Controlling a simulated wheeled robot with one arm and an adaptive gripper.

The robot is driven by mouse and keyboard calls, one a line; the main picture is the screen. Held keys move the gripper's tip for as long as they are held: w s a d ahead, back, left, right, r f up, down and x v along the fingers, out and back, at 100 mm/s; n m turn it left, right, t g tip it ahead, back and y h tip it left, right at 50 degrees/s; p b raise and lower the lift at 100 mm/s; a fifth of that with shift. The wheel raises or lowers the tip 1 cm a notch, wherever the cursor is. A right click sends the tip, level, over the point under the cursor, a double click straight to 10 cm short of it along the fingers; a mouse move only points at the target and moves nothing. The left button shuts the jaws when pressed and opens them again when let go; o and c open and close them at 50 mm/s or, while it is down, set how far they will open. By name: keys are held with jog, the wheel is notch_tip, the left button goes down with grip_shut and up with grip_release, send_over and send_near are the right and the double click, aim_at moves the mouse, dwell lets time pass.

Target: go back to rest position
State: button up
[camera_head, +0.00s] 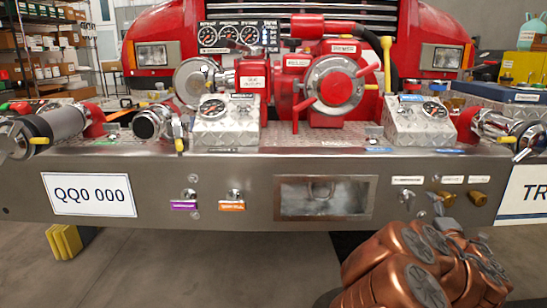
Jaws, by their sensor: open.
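Copper-coloured rounded links with grey caps, which look like my own folded arm, fill the lower right. They are in front of the bumper and hide part of its lower right edge. I cannot make out my gripper in this view, nor anything held.
The steel bumper (155,165) spans the view, with a white plate (89,194) at left. Hose couplings stick out at left (40,130) and right (508,130). Tread-plate gauge boxes (225,135) flank the pump.

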jog(key=s+d+r+m+g+h+p, duration=0.1)
jog(key=s+r+m+g+h+p, duration=0.35)
jog(key=r+p, duration=0.45)
jog(key=s+r+m+g+h+p, duration=0.25)
jog(key=s+r+m+p, duration=0.25)
jog(key=r+m+p, duration=0.4)
jog(key=s+a+r+m+g+y+p, duration=0.1)
jog(key=s+a+r+g+y+p, duration=0.2)
jog(key=s+a+p, duration=0.5)
jog(key=s+a+r+g+y+p, duration=0.3)
jog(key=s+a+r+g+p, duration=0.2)
jog(key=s+a+r+p, duration=0.3)
jog(key=s+a+r+m+g+y+p, duration=0.1)
jog(key=s+a+r+g+y+p, duration=0.2)
jog(key=s+a+p, duration=0.6)
jog(key=s+a+r+g, duration=0.1)
jog(key=s+a+r, duration=0.1)
jog(key=s, duration=0.3)
jog(key=shift+s+a+r+m+g+y+p, duration=0.3)
jog(key=shift+s+a+m+y+p, duration=0.1)
jog(key=shift+a, duration=0.45)
